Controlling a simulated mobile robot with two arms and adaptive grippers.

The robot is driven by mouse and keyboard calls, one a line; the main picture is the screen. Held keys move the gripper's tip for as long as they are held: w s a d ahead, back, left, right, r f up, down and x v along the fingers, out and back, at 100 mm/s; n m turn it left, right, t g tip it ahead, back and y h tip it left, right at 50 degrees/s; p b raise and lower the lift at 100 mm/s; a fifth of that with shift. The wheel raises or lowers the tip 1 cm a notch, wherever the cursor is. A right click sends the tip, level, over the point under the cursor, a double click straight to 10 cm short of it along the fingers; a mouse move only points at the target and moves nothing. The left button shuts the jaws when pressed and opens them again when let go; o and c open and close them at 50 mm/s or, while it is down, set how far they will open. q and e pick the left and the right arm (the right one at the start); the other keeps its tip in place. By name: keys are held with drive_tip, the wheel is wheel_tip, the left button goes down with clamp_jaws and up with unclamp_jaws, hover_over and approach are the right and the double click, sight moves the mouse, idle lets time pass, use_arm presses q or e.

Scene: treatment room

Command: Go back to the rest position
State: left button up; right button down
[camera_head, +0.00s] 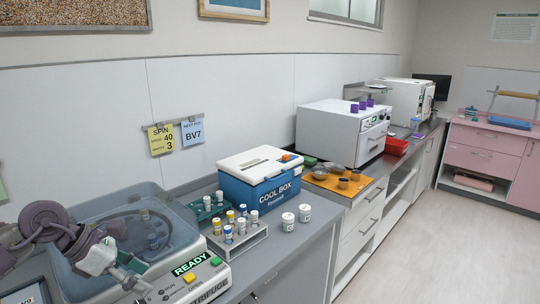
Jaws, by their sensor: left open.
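My left arm comes in from the left edge, and my left gripper (139,277) is open with nothing visible between its fingers. It is over the front left part of the centrifuge (205,285), whose lit display reads READY. The centrifuge's clear lid (160,225) is behind the gripper, with a round rotor showing dimly beneath it. I cannot tell whether the gripper touches the centrifuge. My right gripper is not in view.
A rack (240,243) with several capped tubes stands right of the centrifuge. A green rack (209,211) is behind it. A blue cool box (260,190), two white jars (288,222) and an orange mat (345,190) stand farther along. The floor (440,245) at right is clear.

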use_arm(q)
drive_tip(key=d+r+n+t+h, duration=0.4)
drive_tip(key=d+n+t+h, duration=0.15)
drive_tip(key=d+n, duration=0.3)
drive_tip(key=d+r+n+t+h, duration=0.4)
drive_tip(key=d+n+t, duration=0.25)
drive_tip(key=d, duration=0.25)
drive_tip(key=s+a+f+n+y, duration=0.1)
drive_tip(key=a+f+n+y, duration=0.6)
drive_tip(key=n, duration=0.5)
drive_tip(key=s+a+f+n+y, duration=0.2)
drive_tip(key=a+f+n+y, duration=0.2)
drive_tip(key=f+n+y, duration=0.7)
drive_tip(key=s+d+f+n+g+h, duration=0.1)
drive_tip(key=s+f+n+g, duration=0.1)
drive_tip(key=s+f+g, duration=0.4)
drive_tip(key=s+d+f+n+g, duration=0.1)
drive_tip(key=s+f+n+g, duration=0.15)
drive_tip(key=s, duration=0.65)
drive_tip(key=s+f+n+g+h, duration=0.1)
drive_tip(key=s+f+n+g, duration=0.2)
drive_tip(key=s+f, duration=0.3)
wheel_tip(320, 180, down, 26)
drive_tip(key=s+g, duration=0.2)
drive_tip(key=s, duration=0.1)
drive_tip(key=s+a+f, duration=0.2)
drive_tip(key=s+f, duration=1.3)
drive_tip(key=shift+s+a+f+m+g, duration=0.15)
drive_tip(key=shift+s+a+m+g, duration=0.2)
drive_tip(key=shift+s, duration=0.05)
